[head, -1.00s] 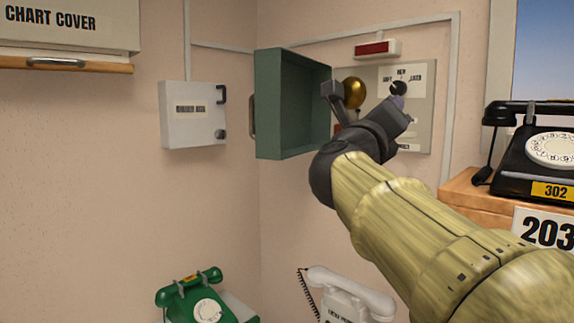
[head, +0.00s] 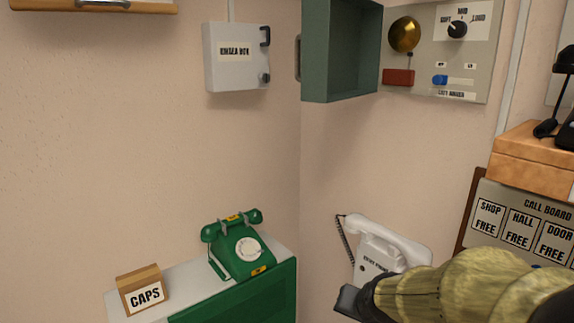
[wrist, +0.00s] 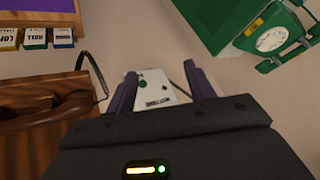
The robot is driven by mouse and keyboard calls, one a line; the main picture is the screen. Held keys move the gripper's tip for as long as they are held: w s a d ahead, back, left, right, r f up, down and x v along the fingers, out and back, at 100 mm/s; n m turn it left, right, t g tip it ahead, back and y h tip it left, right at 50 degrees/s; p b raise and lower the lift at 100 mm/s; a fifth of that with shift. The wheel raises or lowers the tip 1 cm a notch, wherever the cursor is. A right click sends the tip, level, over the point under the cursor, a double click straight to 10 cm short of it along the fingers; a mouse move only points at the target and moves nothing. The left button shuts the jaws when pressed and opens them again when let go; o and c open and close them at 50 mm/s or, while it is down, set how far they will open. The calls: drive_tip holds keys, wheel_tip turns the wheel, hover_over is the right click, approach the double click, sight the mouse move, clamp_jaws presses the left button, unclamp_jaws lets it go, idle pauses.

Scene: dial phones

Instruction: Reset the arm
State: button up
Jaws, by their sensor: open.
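My gripper (head: 348,300) is at the lower right of the head view, in front of and below the white wall phone (head: 382,252). In the wrist view my gripper (wrist: 161,88) shows two dark fingers spread apart with nothing held between them. A white panel with small dark marks (wrist: 152,92) shows beyond the fingers. My arm reaches in from the right edge of the head view, sleeved in yellowish cloth.
The open ringer box has a green door (head: 342,50), a brass bell (head: 404,34) and a dial knob (head: 457,29). A grey box (head: 237,75) hangs left. A green phone (head: 236,250) and a CAPS box (head: 143,291) stand on a ledge. A call board (head: 520,225) is at right.

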drive_tip(key=s+d+f+n+g, duration=0.1)
drive_tip(key=s+f+n+g, duration=0.3)
drive_tip(key=s+f, duration=0.4)
drive_tip(key=shift+s+n+g+h, duration=0.3)
drive_tip(key=shift+s, duration=0.9)
drive_tip(key=shift+c, duration=0.2)
idle(0.4)
